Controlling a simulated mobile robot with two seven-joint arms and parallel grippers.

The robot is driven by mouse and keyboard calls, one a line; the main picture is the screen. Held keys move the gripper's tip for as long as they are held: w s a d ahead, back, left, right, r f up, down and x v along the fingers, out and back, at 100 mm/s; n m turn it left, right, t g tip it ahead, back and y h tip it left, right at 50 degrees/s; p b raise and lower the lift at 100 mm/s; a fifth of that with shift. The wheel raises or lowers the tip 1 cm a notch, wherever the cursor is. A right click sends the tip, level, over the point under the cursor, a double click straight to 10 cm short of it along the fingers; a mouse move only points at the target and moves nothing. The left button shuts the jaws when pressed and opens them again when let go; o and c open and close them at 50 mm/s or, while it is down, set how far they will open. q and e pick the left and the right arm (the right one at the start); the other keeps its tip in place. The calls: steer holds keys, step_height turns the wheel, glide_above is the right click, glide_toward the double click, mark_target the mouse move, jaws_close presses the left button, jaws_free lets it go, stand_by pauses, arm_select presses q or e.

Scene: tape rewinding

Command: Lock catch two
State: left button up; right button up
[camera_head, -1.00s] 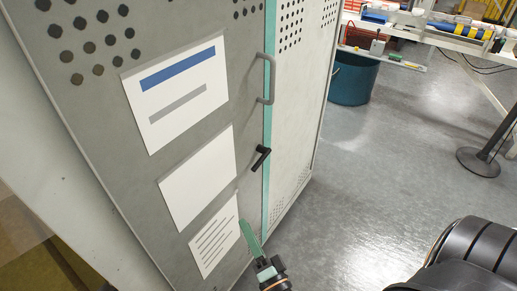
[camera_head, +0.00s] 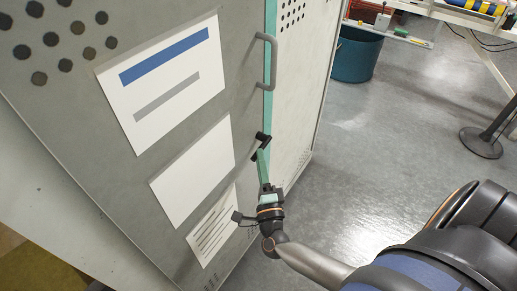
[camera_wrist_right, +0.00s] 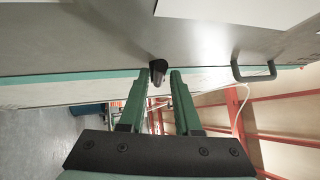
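The black catch (camera_head: 263,138) sits on the edge of the grey cabinet door, below the grey pull handle (camera_head: 272,62). In the head view it slants, one end up and right, the other down and left. My right gripper (camera_head: 261,156) reaches up from below, its green fingertips at the catch's lower end. In the right wrist view the fingers are parted, and the catch (camera_wrist_right: 158,67) lies at and between the tips of the open gripper (camera_wrist_right: 158,78). Whether the fingers touch it cannot be told. My left gripper is out of view.
The grey cabinet door (camera_head: 215,122) has paper sheets fixed to it. A teal strip (camera_head: 269,103) runs along the door edge. A dark teal bin (camera_head: 355,55) and a bench stand at the back right. A post base (camera_head: 481,142) stands at the right. The floor between is clear.

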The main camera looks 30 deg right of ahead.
steer(key=shift+x, duration=1.6)
jaws_close()
